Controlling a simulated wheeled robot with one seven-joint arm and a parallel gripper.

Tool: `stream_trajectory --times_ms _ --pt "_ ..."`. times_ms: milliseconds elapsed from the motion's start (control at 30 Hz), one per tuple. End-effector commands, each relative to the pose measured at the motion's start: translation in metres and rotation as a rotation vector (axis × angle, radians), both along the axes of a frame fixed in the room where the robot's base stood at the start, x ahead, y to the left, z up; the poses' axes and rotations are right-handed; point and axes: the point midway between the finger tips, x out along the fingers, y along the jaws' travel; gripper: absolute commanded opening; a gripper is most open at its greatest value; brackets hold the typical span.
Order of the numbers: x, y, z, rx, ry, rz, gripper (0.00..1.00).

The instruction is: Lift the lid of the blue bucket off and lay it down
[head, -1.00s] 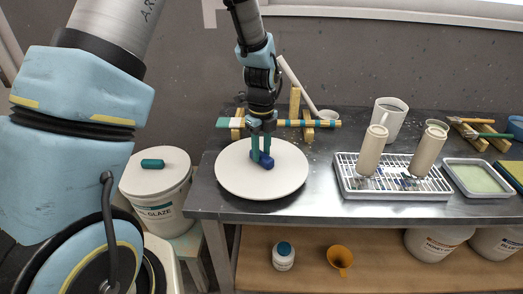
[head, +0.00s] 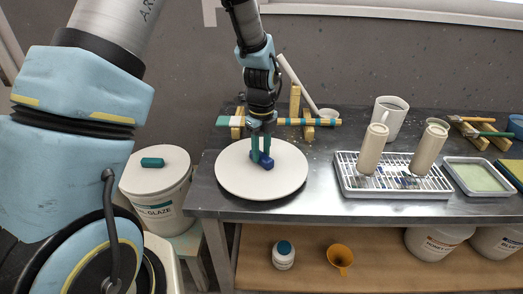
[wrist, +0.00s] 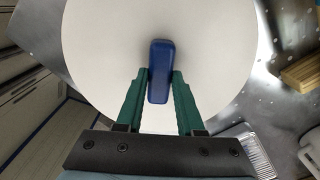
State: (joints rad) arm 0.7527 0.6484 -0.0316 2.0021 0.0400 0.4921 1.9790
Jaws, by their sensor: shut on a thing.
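A round white lid (head: 235,180) with a blue block-shaped knob (head: 267,162) is over the left end of the metal table. It looks flat and level; I cannot tell whether it touches the tabletop or is just above it. My gripper (head: 261,158) points down at the lid's middle and is shut on the blue knob. In the wrist view the green fingers (wrist: 162,74) stand on both sides of the knob (wrist: 159,85), with the white lid (wrist: 215,50) below. I cannot make out an open blue bucket in these views.
A white glaze bucket (head: 158,195) with a teal-knobbed lid stands left of the table (head: 320,208). Behind the lid is a wooden stand with a teal-marked bar (head: 285,122). A drip rack (head: 390,187) with two tan cylinders is to the right. Bare metal lies between.

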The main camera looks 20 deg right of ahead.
Motion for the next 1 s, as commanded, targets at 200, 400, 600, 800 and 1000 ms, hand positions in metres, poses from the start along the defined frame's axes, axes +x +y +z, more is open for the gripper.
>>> stream_trajectory --times_ms 200,400,600,800,1000 --pt "0.0 0.0 -0.005 0.0 0.0 0.0 0.0" --pt "0.0 0.0 -0.009 0.0 0.0 0.001 0.0" --pt "0.0 0.0 -0.012 0.0 0.001 0.0 0.0" --pt "0.0 0.0 -0.011 -0.001 0.0 0.0 0.38" --pt "0.0 0.0 -0.011 -0.001 0.0 0.0 0.6"
